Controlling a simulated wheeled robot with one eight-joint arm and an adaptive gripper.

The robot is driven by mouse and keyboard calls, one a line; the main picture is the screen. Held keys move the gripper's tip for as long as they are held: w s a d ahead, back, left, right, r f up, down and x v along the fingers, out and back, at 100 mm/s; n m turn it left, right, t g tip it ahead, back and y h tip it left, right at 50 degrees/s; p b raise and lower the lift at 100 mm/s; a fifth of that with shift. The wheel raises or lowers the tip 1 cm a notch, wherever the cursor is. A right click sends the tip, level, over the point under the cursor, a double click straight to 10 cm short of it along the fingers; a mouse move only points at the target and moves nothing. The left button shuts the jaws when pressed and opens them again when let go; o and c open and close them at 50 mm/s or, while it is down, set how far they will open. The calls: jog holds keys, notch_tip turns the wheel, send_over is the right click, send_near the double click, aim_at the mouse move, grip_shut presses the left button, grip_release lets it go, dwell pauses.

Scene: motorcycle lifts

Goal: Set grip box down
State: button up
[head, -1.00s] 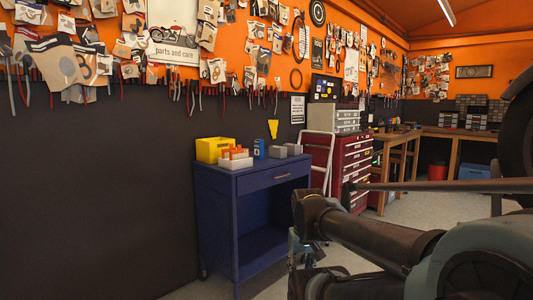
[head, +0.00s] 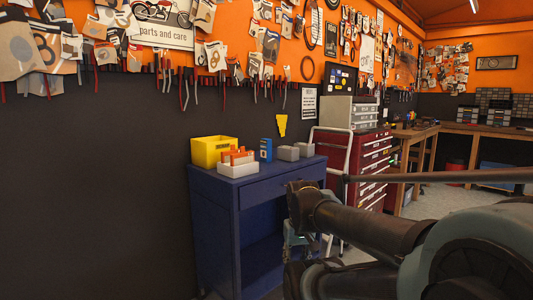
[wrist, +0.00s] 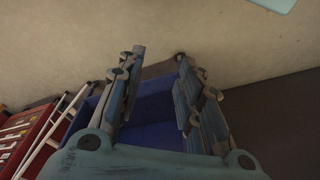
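On the blue cabinet top (head: 235,184) stand a yellow bin (head: 213,150), a white box with orange pieces (head: 238,165), a small blue box (head: 265,150) and two grey blocks (head: 288,153). I cannot tell which of these, if any, is the grip box. My gripper (wrist: 160,57) is open in the wrist view, with its fingers apart and nothing visible between them. The blue cabinet (wrist: 152,105) shows behind the fingers. In the head view my folded arm hides most of the gripper, in front of the cabinet's right side.
A red tool chest (head: 374,163) and a white folding ladder (head: 335,150) stand right of the cabinet. Wooden workbenches (head: 480,133) line the back right. The dark wall (head: 100,190) is close on the left. Pale floor (head: 455,198) shows at right.

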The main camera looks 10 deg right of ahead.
jog(key=shift+w+a, duration=0.2)
jog(key=shift+w, duration=0.05)
